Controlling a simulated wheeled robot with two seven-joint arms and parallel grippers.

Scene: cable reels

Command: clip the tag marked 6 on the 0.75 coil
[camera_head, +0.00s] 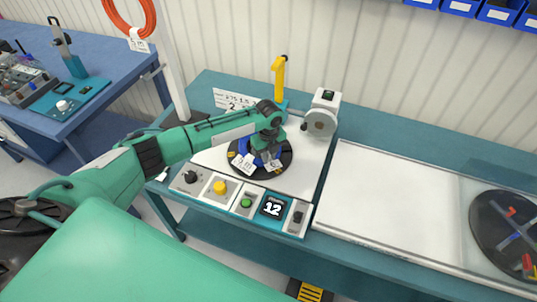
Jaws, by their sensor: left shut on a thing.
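A blue coil (251,156) sits on the black round plate (240,172) of the bench machine. Two white tags (243,162) lie at its front side; their print is too small to read. My left gripper (264,152) reaches down over the plate and is shut, it seems on the blue coil; its fingertips are partly hidden. An orange coil (130,18) with a white tag (139,44) hangs on a post at the upper left. I cannot read a 0.75 or a 6 on either coil. My right gripper is not in view.
A yellow lever (279,78) and a grey device (321,118) stand behind. A white board (390,205) to the right is clear. A dark disc (490,225) holds coloured pieces.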

